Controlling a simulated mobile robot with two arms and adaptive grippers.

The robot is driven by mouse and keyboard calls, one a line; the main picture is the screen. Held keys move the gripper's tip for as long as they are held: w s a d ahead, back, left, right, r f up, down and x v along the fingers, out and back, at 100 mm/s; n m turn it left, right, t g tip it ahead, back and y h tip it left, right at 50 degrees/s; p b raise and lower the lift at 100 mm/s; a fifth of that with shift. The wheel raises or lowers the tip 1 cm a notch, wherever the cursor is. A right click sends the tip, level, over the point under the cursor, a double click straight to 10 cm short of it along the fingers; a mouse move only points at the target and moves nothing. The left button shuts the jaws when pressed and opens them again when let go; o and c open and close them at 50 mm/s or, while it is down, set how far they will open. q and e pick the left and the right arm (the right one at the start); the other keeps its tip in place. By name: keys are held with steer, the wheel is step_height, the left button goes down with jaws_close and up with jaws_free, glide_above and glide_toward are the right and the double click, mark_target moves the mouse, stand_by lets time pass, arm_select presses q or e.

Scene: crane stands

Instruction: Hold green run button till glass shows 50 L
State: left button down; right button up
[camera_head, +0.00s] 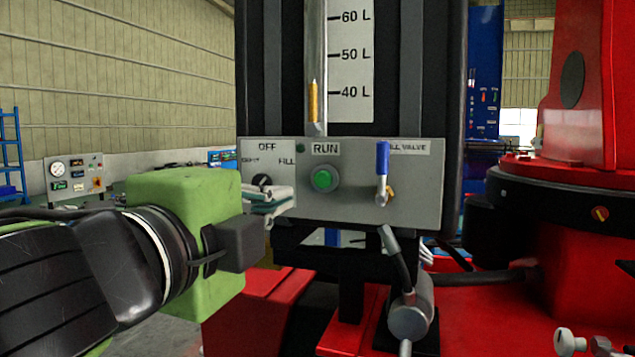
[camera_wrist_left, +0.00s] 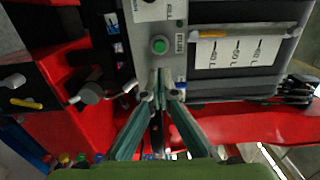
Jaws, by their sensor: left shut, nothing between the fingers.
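The green run button (camera_head: 322,180) sits under the RUN label on the grey control panel (camera_head: 345,207); it also shows in the left wrist view (camera_wrist_left: 159,45). The sight glass (camera_head: 314,45) stands above, beside a white scale (camera_head: 350,75) marked 40 L, 50 L and 60 L. Its yellow column tops out a little above the 40 L mark. My left gripper (camera_head: 284,196) is shut and empty, left of the button, and partly hides the OFF/FILL selector (camera_head: 262,181). In the left wrist view its fingertips (camera_wrist_left: 164,92) are below the button, apart from it in the picture.
A blue-handled valve lever (camera_head: 382,160) is right of the button. A grey-ended lever (camera_head: 408,315) stands below the panel. Red machinery (camera_head: 575,270) fills the right side. A gauge box (camera_head: 75,177) stands far left.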

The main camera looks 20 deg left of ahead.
arm_select(q)
steer(key=p, duration=0.8)
glide_toward(322, 180)
steer(key=w+p, duration=0.1)
steer(key=w, duration=0.5)
steer(key=shift+w+r+p, duration=0.1)
steer(key=shift+p, duration=0.25)
steer(key=shift+w, duration=0.45)
